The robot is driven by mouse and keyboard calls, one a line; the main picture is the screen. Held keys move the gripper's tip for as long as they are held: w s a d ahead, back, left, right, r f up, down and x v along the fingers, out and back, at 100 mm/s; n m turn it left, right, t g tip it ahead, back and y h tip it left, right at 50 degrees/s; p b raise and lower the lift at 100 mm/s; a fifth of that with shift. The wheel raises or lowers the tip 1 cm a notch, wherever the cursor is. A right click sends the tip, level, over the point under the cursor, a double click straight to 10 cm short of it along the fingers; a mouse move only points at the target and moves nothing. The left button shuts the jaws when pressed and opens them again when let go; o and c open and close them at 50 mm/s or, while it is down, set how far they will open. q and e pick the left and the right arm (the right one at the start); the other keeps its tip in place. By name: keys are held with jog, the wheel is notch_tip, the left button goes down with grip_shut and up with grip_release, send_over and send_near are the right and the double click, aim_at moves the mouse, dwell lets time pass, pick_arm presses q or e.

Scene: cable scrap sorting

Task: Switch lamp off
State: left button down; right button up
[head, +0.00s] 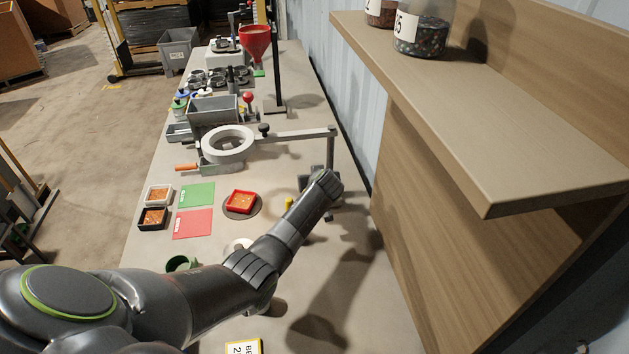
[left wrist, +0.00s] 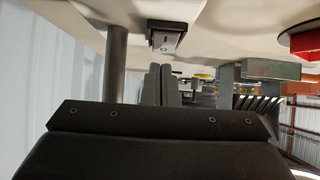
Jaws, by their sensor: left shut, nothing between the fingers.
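The ring lamp (head: 228,143) is a white ring on a grey horizontal arm, which runs right to an upright post (head: 332,150). I cannot tell whether it is lit. My left arm reaches across the table to the foot of this post and hides much of that area in the head view. In the left wrist view, which looks upside down, my left gripper (left wrist: 161,84) is shut and empty. Its fingers point toward a small dark box with a grey face (left wrist: 167,40), possibly the switch. A gap or contact cannot be told. The post (left wrist: 116,62) stands beside it. My right gripper is not in view.
A wooden shelf (head: 480,120) with jars overhangs at the right. A red tray (head: 241,201) on a round plate, green card (head: 196,194) and red card (head: 193,223) lie left of my arm. A grey hopper (head: 213,109) and red funnel (head: 256,42) stand farther back.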

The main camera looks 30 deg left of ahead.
pick_arm(q)
jog(key=shift+f, duration=0.7)
jog(key=shift+w, duration=0.1)
jog(key=shift+a, duration=0.15)
jog(key=shift+f+g, duration=0.2)
jog(key=shift+g, duration=0.1)
jog(key=shift+w, duration=0.1)
jog(key=shift+w+a, duration=0.15)
jog(key=shift+w+a+r+b, duration=0.15)
jog(key=shift+w+a+b, duration=0.15)
jog(key=shift+w+b, duration=0.2)
jog(key=shift+r, duration=0.1)
